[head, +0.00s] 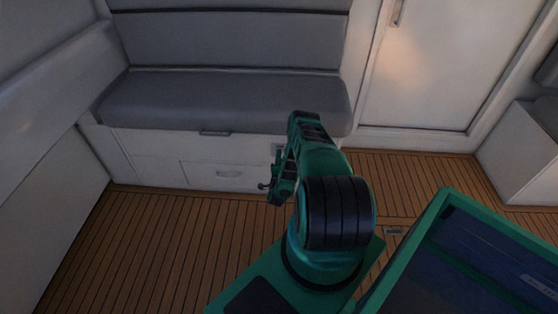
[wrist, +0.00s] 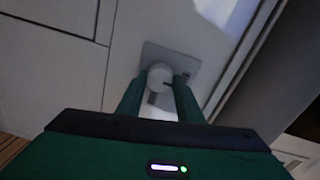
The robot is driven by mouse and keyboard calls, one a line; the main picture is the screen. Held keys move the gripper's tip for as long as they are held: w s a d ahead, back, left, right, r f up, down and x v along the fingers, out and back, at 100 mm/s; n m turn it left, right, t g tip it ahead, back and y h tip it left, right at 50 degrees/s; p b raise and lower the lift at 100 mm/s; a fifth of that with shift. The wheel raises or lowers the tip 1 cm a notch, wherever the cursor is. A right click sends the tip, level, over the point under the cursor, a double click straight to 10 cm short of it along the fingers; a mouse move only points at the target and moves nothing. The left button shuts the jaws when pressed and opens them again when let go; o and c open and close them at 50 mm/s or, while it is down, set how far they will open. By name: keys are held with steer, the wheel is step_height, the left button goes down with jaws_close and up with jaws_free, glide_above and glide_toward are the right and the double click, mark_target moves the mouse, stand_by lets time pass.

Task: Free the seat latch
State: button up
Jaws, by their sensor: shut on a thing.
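The seat latch (wrist: 160,74) is a pale round knob on a square grey plate (wrist: 190,62) set in the white panel. My gripper (wrist: 159,84) has its two green fingers on either side of the knob in the wrist view and is shut on it. A small dark mark shows below the knob, between the fingers. In the head view, my green arm reaches to the front of the seat base (head: 150,148), below the grey bench cushion (head: 220,100). There the arm hides the fingertips and the knob.
A drawer with a handle (head: 229,174) is left of my arm, and a dark pull (head: 214,133) sits under the cushion edge. A white door (head: 430,70) stands to the right. The plank floor (head: 150,250) is clear at left, with a small metal fitting (head: 394,231) at right.

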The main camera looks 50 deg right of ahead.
steer(key=shift+a+f+n, duration=0.2)
steer(key=shift+a+n, duration=0.05)
steer(key=shift+n, duration=0.05)
steer(key=o, duration=0.9)
steer(key=shift+o, duration=0.8)
steer(key=shift+d, duration=0.15)
steer(key=v, duration=1)
steer(key=shift+s+a, duration=0.2)
steer(key=shift+a, duration=0.15)
